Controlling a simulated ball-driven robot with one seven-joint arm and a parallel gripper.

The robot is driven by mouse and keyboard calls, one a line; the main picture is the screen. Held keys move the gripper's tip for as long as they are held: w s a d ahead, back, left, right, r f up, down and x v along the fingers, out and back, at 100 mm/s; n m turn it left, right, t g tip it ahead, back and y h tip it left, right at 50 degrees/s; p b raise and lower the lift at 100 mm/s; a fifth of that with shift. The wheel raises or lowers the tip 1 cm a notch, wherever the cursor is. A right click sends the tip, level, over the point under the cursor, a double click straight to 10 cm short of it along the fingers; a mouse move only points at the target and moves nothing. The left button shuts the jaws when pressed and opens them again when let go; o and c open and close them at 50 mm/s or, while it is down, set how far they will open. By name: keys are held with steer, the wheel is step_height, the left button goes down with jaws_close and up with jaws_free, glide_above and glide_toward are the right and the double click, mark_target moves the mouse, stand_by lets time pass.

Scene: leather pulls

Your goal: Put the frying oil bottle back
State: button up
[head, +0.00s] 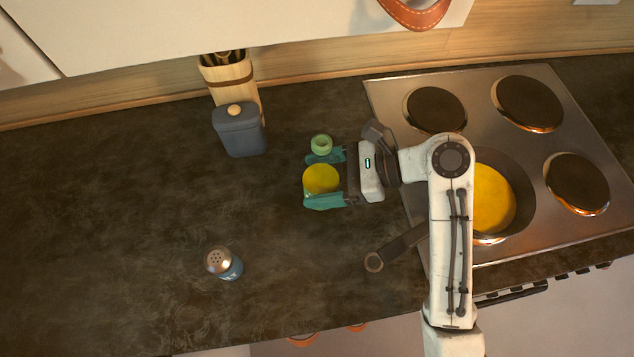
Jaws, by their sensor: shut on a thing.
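The frying oil bottle, as I take it, shows from above in the head view as a round yellow top (321,180). My gripper (322,179) is shut on it, with one teal finger on its far side and one on its near side. The fingers and the top hide most of its body. It is over the dark counter, left of the hob; I cannot tell whether it touches the counter. A small green ring-shaped thing (321,144) is just behind the far finger.
A blue-grey canister (240,132) stands before a wooden block (229,75) at the back. A shaker (223,263) stands front left. On the hob (468,88), a pan with yellow contents (494,200) is partly behind my arm, its handle (392,249) pointing left. The left counter (100,220) is clear.

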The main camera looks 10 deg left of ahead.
step_height(320, 180, down, 2)
steer(key=b, duration=0.2)
steer(key=shift+f+b, duration=0.1)
steer(key=shift+b, duration=0.25)
steer(key=shift+r, duration=0.2)
steer(key=o, duration=1.4)
steer(key=shift+f, duration=0.2)
steer(key=shift+o, duration=0.2)
steer(key=s+v, duration=0.1)
steer(key=v, duration=1.1)
steer(key=shift+w, duration=0.45)
steer(key=shift+r, duration=0.15)
